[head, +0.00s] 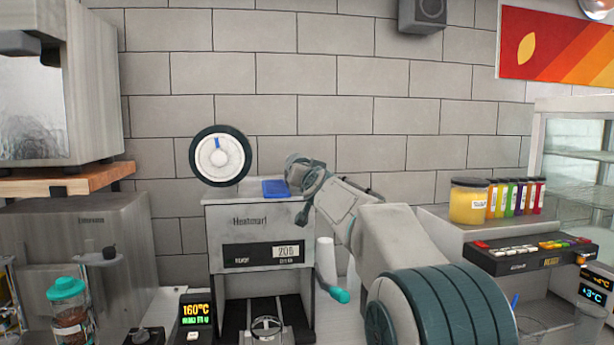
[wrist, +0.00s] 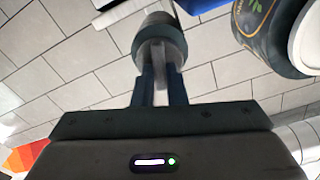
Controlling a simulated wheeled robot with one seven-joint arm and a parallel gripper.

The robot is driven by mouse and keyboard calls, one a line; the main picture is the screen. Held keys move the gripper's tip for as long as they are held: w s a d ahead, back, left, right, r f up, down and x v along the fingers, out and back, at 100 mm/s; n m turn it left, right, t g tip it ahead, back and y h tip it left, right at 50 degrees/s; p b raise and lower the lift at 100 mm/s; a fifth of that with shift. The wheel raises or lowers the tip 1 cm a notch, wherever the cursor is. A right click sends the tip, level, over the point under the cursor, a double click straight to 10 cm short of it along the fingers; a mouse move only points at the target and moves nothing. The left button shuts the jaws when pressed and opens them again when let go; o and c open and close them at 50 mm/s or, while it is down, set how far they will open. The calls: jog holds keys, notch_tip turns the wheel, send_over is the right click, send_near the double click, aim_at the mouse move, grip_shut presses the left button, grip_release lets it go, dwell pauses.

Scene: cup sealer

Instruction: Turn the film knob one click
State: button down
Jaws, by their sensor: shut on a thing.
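The cup sealer (head: 258,228) is a grey box marked "Heatmarl", standing against the tiled wall. A film roll (head: 220,157) with a dark rim and white face stands above its top left; a dark printed round thing, apparently this roll, shows in the wrist view (wrist: 262,35). My gripper (head: 297,165) is at the sealer's upper right. In the wrist view its two dark fingers (wrist: 161,75) are closed on a grey round knob (wrist: 160,36), apparently the film knob. In the head view the knob cannot be told apart from my gripper.
A blue block (head: 275,188) lies on the sealer's top, close to my gripper. A lever with a teal grip (head: 338,295) hangs at the sealer's right side. Jars (head: 469,200) and a button panel (head: 530,252) stand to the right.

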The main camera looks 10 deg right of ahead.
jog(key=shift+d+f+m+b, duration=0.1)
jog(key=shift+f+m+b, duration=0.1)
jog(key=shift+m, duration=3.15)
jog(key=shift+f+m+b, duration=0.1)
jog(key=shift+m+b, duration=0.1)
jog(key=shift+m, duration=3.2)
jog(key=shift+d+f+m+b, duration=0.1)
jog(key=shift+f+m+b, duration=0.1)
jog(key=shift+m, duration=3.15)
jog(key=c, duration=1.5)
grip_release()
jog(key=shift+o, duration=0.2)
jog(key=shift+s, duration=0.1)
jog(key=s+b, duration=0.3)
jog(key=s, duration=1)
jog(key=shift+s, duration=0.3)
